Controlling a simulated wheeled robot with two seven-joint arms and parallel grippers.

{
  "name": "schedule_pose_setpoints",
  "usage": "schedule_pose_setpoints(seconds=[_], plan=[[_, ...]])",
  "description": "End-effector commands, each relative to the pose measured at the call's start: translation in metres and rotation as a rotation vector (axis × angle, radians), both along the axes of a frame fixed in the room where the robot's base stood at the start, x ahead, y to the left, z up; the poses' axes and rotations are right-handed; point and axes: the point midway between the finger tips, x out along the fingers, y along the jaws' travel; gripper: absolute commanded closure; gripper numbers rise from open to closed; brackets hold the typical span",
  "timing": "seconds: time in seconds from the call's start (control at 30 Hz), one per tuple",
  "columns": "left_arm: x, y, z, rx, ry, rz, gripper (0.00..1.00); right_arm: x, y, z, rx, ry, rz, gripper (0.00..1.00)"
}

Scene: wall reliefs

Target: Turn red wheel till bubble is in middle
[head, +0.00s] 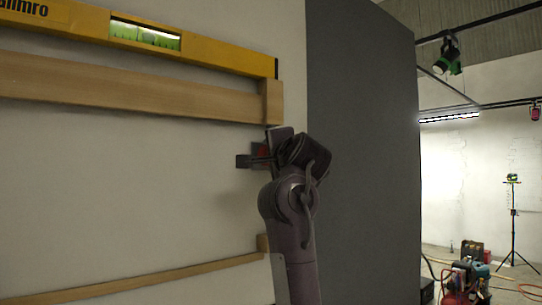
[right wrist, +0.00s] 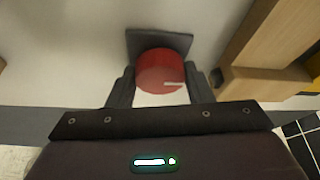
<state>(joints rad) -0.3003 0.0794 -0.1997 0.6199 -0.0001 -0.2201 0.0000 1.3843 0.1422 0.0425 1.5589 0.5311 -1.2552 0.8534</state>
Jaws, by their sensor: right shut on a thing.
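The yellow spirit level (head: 215,48) lies along a wooden ledge on the wall in the head view. Its green vial (head: 146,36) shows, but the bubble is too small to place surely. My right gripper (right wrist: 163,88) is shut on the wheel, one finger on each side. In the head view my right gripper (head: 262,160) hides most of the wheel. My left gripper is not in view.
The wooden ledge (head: 130,92) ends in a block just above my right gripper. A lower wooden strip (head: 150,279) runs along the wall below. A dark grey panel (head: 362,150) stands to the right. A tripod and red equipment stand far back on the right.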

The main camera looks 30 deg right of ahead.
Motion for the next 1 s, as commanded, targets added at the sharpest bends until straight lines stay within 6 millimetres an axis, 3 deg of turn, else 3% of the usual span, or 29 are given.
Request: schedule_pose_setpoints(seconds=[0.13, 0.17, 0.3, 0.67, 1.0], plan=[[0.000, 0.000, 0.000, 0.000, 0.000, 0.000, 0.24, 0.000, -0.001, 0.000, 0.001, 0.000, -0.002, 0.76], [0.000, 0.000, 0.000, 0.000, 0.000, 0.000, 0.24, 0.000, -0.001, 0.000, 0.001, 0.000, -0.002, 0.50], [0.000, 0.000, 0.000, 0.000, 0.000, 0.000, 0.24, 0.000, -0.001, 0.000, 0.000, 0.000, -0.001, 0.32], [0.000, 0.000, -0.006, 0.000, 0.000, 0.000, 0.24, -0.006, 0.000, -0.002, -0.002, -0.002, -0.003, 0.32], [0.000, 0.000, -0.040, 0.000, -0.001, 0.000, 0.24, -0.059, 0.015, -0.008, -0.002, -0.005, -0.005, 0.32]])
